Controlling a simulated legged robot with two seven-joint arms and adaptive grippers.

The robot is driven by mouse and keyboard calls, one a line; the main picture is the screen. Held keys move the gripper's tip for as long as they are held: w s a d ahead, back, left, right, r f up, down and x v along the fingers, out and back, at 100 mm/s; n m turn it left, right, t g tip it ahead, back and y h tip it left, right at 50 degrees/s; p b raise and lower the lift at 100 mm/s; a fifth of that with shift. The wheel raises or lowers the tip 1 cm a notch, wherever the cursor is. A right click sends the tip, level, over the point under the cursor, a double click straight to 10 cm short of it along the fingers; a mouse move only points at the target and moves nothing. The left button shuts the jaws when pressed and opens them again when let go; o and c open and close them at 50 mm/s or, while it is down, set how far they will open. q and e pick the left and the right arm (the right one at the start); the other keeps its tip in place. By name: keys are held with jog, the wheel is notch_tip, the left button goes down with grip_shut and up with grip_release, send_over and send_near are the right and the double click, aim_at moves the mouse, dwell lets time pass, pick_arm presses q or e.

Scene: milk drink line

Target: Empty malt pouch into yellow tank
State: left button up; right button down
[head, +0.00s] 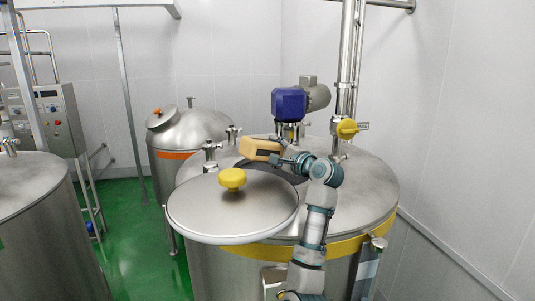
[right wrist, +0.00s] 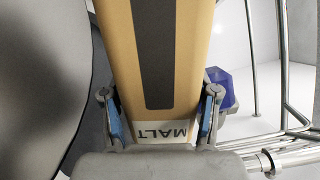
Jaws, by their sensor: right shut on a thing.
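The malt pouch (head: 260,149) is tan and lies roughly level above the tank top in the head view. In the right wrist view the pouch (right wrist: 153,50) shows a dark stripe and an upside-down MALT label. My right gripper (head: 282,158) is shut on one end of it, with a finger on each side (right wrist: 162,118). The yellow tank (head: 320,245) is steel with a yellow band. Its round lid (head: 210,210) with a yellow knob is swung aside to the left front. The dark opening (head: 272,174) shows partly, below the pouch and my gripper. My left gripper is out of view.
A blue motor (head: 289,104) and vertical pipes (head: 346,70) stand at the back of the tank top. A yellow-handled valve (head: 348,128) is at the right. An orange-banded tank (head: 190,130) stands behind left. Green floor (head: 135,240) lies between the tanks.

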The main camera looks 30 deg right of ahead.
jog(key=shift+d+r+n, duration=0.3)
jog(key=shift+r+n, duration=0.15)
jog(key=shift+n, duration=0.55)
jog(key=r+n, duration=0.1)
jog(key=n, duration=0.1)
jog(key=r+n, duration=0.1)
jog(key=n, duration=0.2)
jog(key=d+r+n, duration=0.1)
jog(key=r+n, duration=0.1)
jog(key=shift+d+n, duration=0.1)
jog(key=shift+n, duration=0.3)
jog(key=n, duration=0.3)
jog(key=shift+s+r+n, duration=0.1)
jog(key=shift+r+n, duration=0.15)
jog(key=shift+n, duration=0.15)
jog(key=n, duration=0.1)
jog(key=a+r+n, duration=0.1)
jog(key=n, duration=0.1)
jog(key=shift+n, duration=0.3)
jog(key=shift+a+r+n, duration=0.35)
jog(key=shift+a+n, duration=0.25)
jog(key=shift+n, duration=0.6)
jog(key=shift+a+r+n, duration=0.15)
jog(key=shift+a+n, duration=0.1)
jog(key=shift+n, duration=0.35)
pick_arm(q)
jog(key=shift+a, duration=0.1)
pick_arm(e)
jog(key=shift+d, duration=0.15)
